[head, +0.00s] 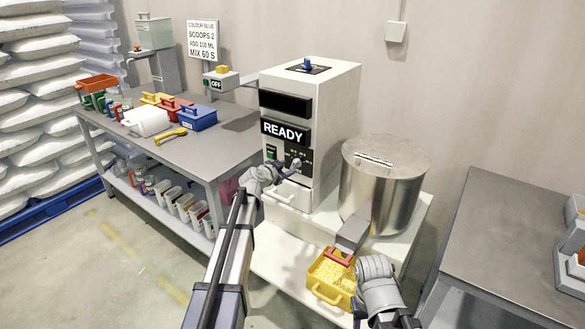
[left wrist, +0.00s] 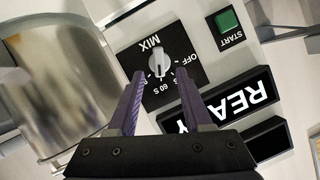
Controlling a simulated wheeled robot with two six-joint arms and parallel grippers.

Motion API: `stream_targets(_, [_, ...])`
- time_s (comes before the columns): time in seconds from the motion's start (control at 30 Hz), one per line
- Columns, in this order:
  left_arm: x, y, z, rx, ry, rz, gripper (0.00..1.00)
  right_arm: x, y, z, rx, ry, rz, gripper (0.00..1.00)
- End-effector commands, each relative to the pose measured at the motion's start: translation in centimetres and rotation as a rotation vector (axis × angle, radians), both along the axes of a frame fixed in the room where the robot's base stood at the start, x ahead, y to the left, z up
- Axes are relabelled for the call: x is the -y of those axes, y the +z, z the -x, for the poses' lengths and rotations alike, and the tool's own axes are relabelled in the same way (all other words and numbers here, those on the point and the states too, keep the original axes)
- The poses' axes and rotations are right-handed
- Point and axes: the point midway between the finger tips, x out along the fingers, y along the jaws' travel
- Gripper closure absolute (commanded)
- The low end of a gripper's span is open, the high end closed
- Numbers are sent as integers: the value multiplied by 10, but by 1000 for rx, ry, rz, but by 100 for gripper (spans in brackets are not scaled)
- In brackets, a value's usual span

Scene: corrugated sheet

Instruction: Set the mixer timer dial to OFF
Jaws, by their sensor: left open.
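The timer dial (left wrist: 159,63) is a light grey knob on a black plate, on the white mixer's (head: 333,120) front. The left wrist view shows it upside down, with OFF, 60 S and MIX around it. The knob's long side runs between the MIX and 60 S lettering, not toward OFF; which end is its pointer is unclear. My left gripper (left wrist: 160,75) is open, its purple fingers on either side of the knob; contact cannot be told. In the head view it (head: 290,168) partly covers the dial. My right gripper (head: 340,257) is at the yellow bin (head: 318,273); its grip is unclear.
A READY display (head: 285,133) and green START button (left wrist: 228,20) are near the dial. A steel drum (head: 384,190) stands right of the mixer. Grey tables stand left (head: 155,143) and right (head: 505,235). A sign (head: 203,40) reads MIX 60 S.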

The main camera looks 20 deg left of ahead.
Motion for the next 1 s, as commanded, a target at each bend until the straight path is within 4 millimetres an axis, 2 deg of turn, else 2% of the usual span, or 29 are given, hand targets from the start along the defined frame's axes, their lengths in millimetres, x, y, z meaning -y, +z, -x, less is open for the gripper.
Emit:
stream_targets(0.03, [1, -6, -10, 0, -1, 0, 50, 0, -6, 0, 0, 0, 0, 50])
stream_targets(0.3, [9, -20, -47, 0, -1, 0, 50, 0, -19, 0, 0, 0, 0, 50])
stream_targets(0.43, [10, -21, -53, -1, -1, 1, 50, 0, -21, 0, 0, 0, 0, 50])
stream_targets(0.67, [11, -20, -52, -1, -1, 1, 51, 0, -20, 0, 0, 0, 0, 50])
stream_targets(1.0, [11, -20, -52, -1, -1, 1, 89, 0, -20, 0, 0, 0, 0, 50])
